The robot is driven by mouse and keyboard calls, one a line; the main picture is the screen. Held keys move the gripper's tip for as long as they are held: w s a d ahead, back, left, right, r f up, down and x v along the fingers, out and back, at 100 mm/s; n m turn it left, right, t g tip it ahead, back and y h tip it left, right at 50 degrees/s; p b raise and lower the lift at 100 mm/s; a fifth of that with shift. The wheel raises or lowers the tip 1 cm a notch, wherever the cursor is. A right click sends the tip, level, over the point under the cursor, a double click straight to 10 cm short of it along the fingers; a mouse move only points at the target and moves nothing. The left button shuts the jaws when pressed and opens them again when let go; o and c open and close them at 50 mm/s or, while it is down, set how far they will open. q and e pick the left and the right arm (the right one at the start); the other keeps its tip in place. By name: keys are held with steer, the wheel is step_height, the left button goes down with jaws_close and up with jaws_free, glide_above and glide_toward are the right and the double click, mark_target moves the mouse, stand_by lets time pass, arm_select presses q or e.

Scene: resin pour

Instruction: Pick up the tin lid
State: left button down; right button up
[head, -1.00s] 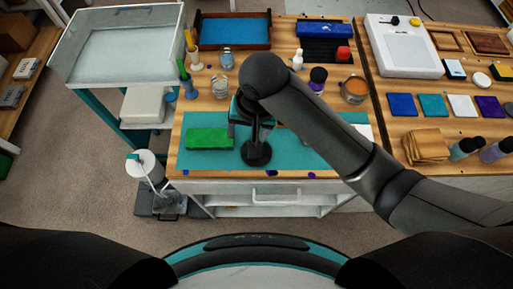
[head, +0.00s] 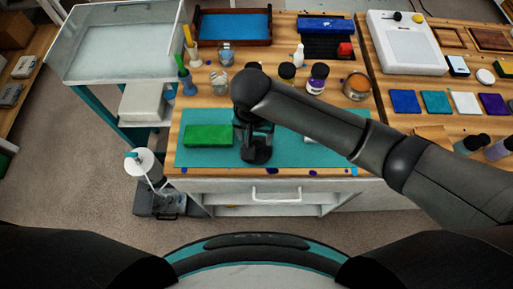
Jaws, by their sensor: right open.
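My right gripper (head: 256,152) is over the teal mat (head: 205,160), just right of the green block (head: 208,136). It points down with its jaws open, and the dark wrist above hides much of it. I cannot make out the tin lid for sure; my right arm covers part of the mat where it could lie. An open tin with orange contents (head: 357,86) stands at the back right of the mat. My left gripper is out of view.
Cups with tools (head: 187,82) stand at the left. A blue-lined tray (head: 235,27) is at the back. Coloured squares (head: 436,102) lie on the right table. The mat's front left is clear.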

mark_target(257, 144)
steer(key=f, duration=0.3)
steer(key=f+b, duration=0.1)
steer(key=f, duration=0.1)
steer(key=shift+w+d+f, duration=0.1)
steer(key=shift+w+d, duration=0.1)
steer(key=shift+w, duration=0.2)
jaws_close()
